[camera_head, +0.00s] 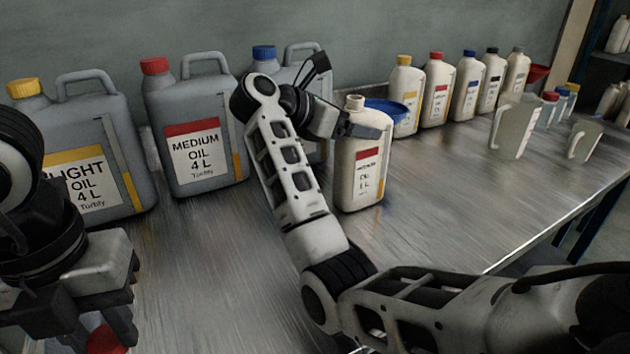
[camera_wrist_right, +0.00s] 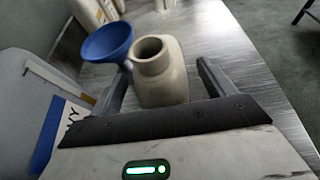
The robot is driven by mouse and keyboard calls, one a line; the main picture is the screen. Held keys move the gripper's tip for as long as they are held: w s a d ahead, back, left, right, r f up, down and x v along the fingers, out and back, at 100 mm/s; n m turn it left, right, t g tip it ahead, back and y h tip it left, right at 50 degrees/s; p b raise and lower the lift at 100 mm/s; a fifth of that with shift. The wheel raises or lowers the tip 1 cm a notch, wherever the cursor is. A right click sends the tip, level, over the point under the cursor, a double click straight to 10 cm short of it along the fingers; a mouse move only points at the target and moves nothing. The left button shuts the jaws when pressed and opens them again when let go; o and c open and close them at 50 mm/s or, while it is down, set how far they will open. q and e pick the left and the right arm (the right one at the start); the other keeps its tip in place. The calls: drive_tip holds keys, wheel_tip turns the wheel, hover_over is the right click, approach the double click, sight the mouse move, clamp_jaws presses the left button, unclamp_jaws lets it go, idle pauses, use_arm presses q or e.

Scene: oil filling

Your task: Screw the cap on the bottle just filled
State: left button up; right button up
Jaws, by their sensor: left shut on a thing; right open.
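The cream bottle (camera_head: 362,165) with a red label stands upright on the metal table. Its neck is bare and open, and it also shows in the right wrist view (camera_wrist_right: 162,85). My right gripper (camera_head: 352,128) is open, with one finger on each side of the bottle's upper part; whether the fingers touch it I cannot tell. My left gripper (camera_head: 88,332), at the lower left, points down and is shut on a red cap (camera_head: 106,342), which is partly hidden by the fingers and the frame's edge.
A blue funnel (camera_head: 392,110) is just behind the bottle. Large grey oil canisters (camera_head: 195,140) stand along the wall at left. Several small capped bottles (camera_head: 438,90) stand in a row behind. Clear jugs (camera_head: 512,128) stand at right.

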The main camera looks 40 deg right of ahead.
drive_tip(key=shift+x, duration=1)
drive_tip(key=c, duration=1.7)
drive_tip(key=shift+r, duration=0.15)
